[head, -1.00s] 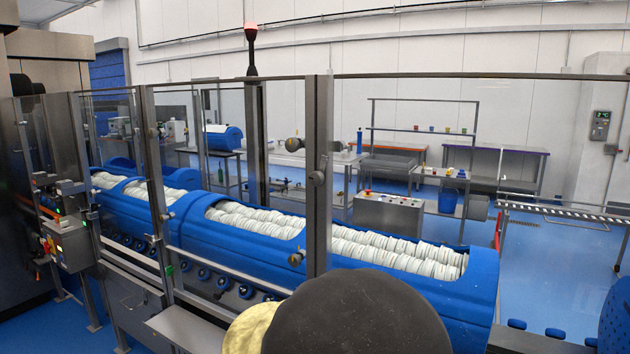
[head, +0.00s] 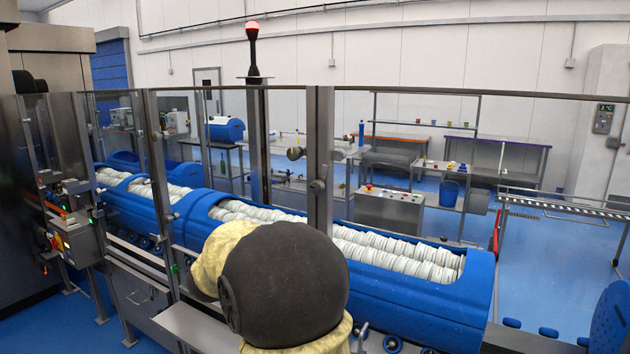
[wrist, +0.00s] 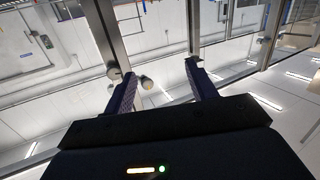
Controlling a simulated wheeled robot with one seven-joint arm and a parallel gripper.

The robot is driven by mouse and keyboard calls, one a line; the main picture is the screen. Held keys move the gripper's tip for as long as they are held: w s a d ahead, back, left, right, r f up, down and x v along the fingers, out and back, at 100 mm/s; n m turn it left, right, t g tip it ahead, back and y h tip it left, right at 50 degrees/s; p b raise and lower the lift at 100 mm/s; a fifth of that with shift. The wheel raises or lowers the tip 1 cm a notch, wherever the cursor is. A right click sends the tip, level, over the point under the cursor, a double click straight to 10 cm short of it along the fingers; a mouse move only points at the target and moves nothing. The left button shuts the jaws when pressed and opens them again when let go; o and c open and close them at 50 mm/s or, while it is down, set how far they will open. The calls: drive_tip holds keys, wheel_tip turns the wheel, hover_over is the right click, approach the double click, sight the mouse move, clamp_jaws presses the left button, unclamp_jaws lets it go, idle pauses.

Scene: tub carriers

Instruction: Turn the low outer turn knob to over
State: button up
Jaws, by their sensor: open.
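My gripper (wrist: 161,69) is open and empty in the wrist view, its two fingers apart. A round knob (wrist: 147,82) shows between the fingers, nearer the left one. Another small knob (wrist: 114,75) sits on a metal post beside the left fingertip; I cannot tell whether they touch. In the head view, one knob (head: 318,186) is on the near post and another (head: 294,153) is just above and left of it. A lower knob on that door is hidden behind my arm. I cannot tell which knob in the wrist view is the low outer one.
Clear guard panels on metal posts (head: 320,140) front the blue tub carrier (head: 478,285) with its rows of white tubs. A red-lit beacon (head: 252,45) stands above the guard. A control box (head: 388,208) with a red button is behind.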

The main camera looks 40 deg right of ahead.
sight(315, 189)
drive_tip(key=s+d+r+m+g+h+p, duration=0.1)
drive_tip(key=s+d+r+m+g+h, duration=0.2)
drive_tip(key=d+r+m+g+h, duration=0.1)
drive_tip(key=shift+s+d+r+m+g+h, duration=0.2)
drive_tip(key=shift+d+r+m+g+h, duration=0.15)
drive_tip(key=shift+d+r+g, duration=0.55)
drive_tip(key=shift+d+f, duration=0.25)
drive_tip(key=shift+f, duration=0.05)
drive_tip(key=shift+t, duration=0.3)
drive_tip(key=p+x, duration=0.6)
drive_tip(key=x, duration=1.1)
drive_tip(key=shift+w+d, duration=0.1)
drive_tip(key=shift+d, duration=0.1)
drive_tip(key=shift+c, duration=0.5)
drive_tip(key=c, duration=0.9)
